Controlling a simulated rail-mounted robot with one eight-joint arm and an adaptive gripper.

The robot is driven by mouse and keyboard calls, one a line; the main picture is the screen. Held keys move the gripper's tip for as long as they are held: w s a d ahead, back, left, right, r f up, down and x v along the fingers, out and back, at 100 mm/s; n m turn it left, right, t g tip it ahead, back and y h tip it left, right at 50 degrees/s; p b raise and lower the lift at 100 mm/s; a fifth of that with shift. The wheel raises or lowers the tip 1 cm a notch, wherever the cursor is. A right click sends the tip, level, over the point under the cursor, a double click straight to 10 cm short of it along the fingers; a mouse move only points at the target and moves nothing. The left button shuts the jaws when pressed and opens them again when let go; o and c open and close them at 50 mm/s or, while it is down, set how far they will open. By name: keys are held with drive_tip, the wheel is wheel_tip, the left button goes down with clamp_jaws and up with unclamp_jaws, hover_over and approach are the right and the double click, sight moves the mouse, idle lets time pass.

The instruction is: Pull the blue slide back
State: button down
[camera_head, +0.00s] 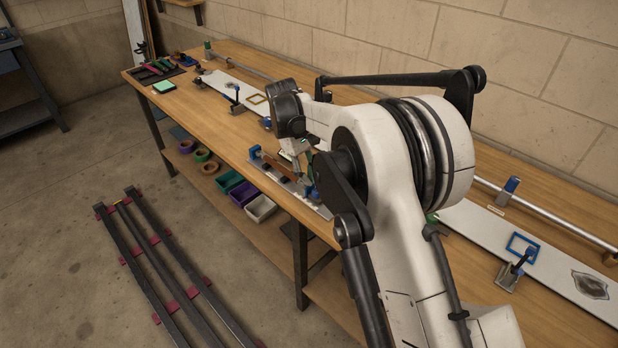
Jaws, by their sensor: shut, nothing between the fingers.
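Several blue parts show on the wooden bench (232,133). A small upright blue piece (255,152) stands near the bench's front edge, at the left end of a brown bar. A blue piece (511,185) sits on the silver tube at the right. I cannot tell for sure which is the blue slide. My gripper (301,170) points down over the front part of the bench, right of the small blue piece and apart from it. It is shut and empty. My arm hides much of the middle of the bench.
A long white plate (465,222) with a blue frame (522,245) and a blue-handled clamp (514,270) lies at the right. Purple (243,193) and white (261,207) bins stand on the lower shelf. Dark rails (170,262) lie on the floor.

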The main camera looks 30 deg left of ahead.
sight(322, 199)
drive_tip(key=shift+d, duration=0.2)
drive_tip(key=shift+s+d+b, duration=0.25)
drive_tip(key=shift+d+b, duration=0.2)
drive_tip(key=shift+d, duration=0.85)
drive_tip(key=shift+s+d+b, duration=0.25)
drive_tip(key=shift+d+b, duration=0.15)
drive_tip(key=shift+d, duration=0.85)
drive_tip(key=shift+a, duration=0.1)
drive_tip(key=shift+w+a, duration=0.1)
drive_tip(key=shift+a, duration=0.2)
drive_tip(key=a, duration=0.2)
drive_tip(key=a+r, duration=0.1)
drive_tip(key=a, duration=0.1)
drive_tip(key=shift+w+r, duration=0.1)
drive_tip(key=shift+w, duration=0.2)
drive_tip(key=v, duration=0.8)
drive_tip(key=shift+r, duration=0.4)
drive_tip(key=shift+d, duration=0.1)
